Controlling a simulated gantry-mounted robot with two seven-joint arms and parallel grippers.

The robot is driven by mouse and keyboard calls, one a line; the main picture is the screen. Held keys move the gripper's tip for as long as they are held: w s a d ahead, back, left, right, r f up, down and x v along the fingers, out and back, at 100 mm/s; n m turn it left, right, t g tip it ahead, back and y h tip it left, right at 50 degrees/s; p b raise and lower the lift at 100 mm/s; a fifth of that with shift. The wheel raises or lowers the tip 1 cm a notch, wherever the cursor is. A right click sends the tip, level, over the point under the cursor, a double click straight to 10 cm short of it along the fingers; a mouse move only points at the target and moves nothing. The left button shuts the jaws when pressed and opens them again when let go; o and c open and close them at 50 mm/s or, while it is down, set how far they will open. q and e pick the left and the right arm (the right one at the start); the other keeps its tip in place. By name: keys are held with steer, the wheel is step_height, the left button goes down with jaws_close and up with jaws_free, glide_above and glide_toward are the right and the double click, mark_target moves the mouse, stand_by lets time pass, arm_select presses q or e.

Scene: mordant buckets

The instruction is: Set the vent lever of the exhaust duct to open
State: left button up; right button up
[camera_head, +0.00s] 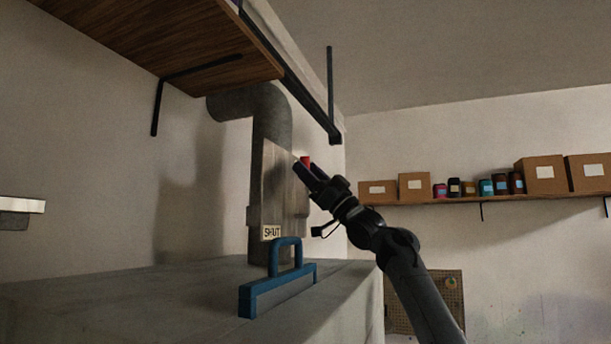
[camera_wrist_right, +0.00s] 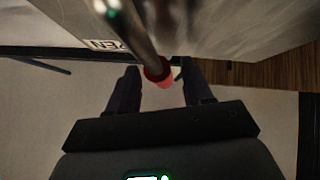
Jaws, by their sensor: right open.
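The exhaust duct (camera_head: 272,125) is a grey pipe rising from a concrete top and bending left. Its flat box (camera_head: 282,190) bears a SHUT label (camera_head: 271,232) low down. The vent lever's red knob (camera_head: 306,160) shows high beside the box, partly behind my right gripper (camera_head: 304,171). In the right wrist view, the red knob (camera_wrist_right: 158,70) ends a metal rod and appears between the open fingers, with gaps on both sides. A partly hidden, upside-down label (camera_wrist_right: 107,45) there seems to read OPEN. I cannot tell the lever's exact setting. My left gripper is out of view.
A blue handle-like frame (camera_head: 278,290) stands on the concrete top (camera_head: 190,295) in front of the duct. A wooden shelf (camera_head: 170,45) hangs above on the left. A shelf with boxes (camera_head: 541,174) and several jars runs along the right wall.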

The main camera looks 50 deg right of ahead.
steer(key=b+v, duration=0.4)
steer(key=v, duration=0.2)
steer(key=shift+w, duration=0.1)
stand_by(0.5)
